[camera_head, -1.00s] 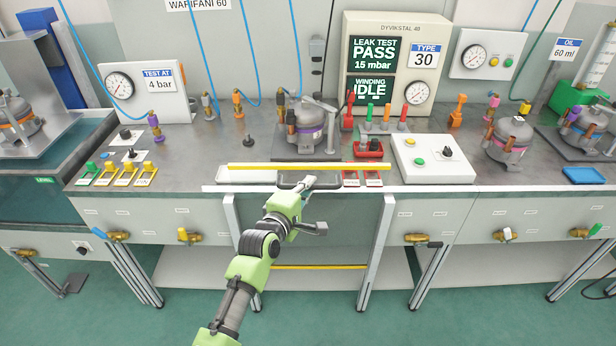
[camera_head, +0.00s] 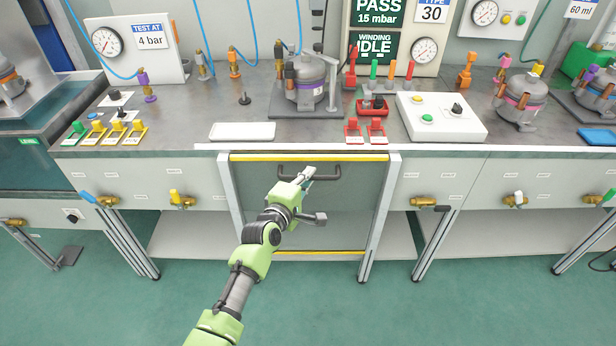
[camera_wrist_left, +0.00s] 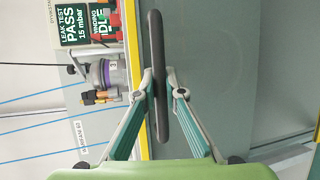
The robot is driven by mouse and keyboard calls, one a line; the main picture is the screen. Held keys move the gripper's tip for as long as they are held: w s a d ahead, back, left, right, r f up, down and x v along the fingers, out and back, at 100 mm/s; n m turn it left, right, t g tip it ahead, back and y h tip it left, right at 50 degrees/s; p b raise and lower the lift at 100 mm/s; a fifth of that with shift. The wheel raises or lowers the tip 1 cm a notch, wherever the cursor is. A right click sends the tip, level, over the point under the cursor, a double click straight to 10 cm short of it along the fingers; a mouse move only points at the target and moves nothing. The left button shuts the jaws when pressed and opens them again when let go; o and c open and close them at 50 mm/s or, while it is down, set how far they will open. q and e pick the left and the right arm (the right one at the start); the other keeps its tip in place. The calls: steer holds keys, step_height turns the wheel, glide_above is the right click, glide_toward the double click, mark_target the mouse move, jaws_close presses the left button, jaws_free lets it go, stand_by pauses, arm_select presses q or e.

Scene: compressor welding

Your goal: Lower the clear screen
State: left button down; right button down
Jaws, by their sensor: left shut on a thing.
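The clear screen (camera_head: 270,215) is a see-through grey panel with yellow strips along its top and bottom edges. It hangs in a metal frame in front of the bench, its top strip just below the bench's front edge. A dark bar handle (camera_head: 325,172) runs across it near the top. My left gripper (camera_head: 306,175) is at the handle. In the left wrist view its two fingers (camera_wrist_left: 160,97) close around the dark handle (camera_wrist_left: 157,60), one on each side. My right gripper is not in view.
Behind the screen, the bench holds a compressor (camera_head: 305,85), a white tray (camera_head: 242,131), red switches (camera_head: 366,132) and a white button box (camera_head: 440,117). Brass valves (camera_head: 180,199) stick out from the front panels on both sides. Green floor is open in front.

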arm_select(q)
steer(key=c, duration=2.1)
jaws_free()
steer(key=shift+r, duration=0.2)
steer(key=v, duration=1.2)
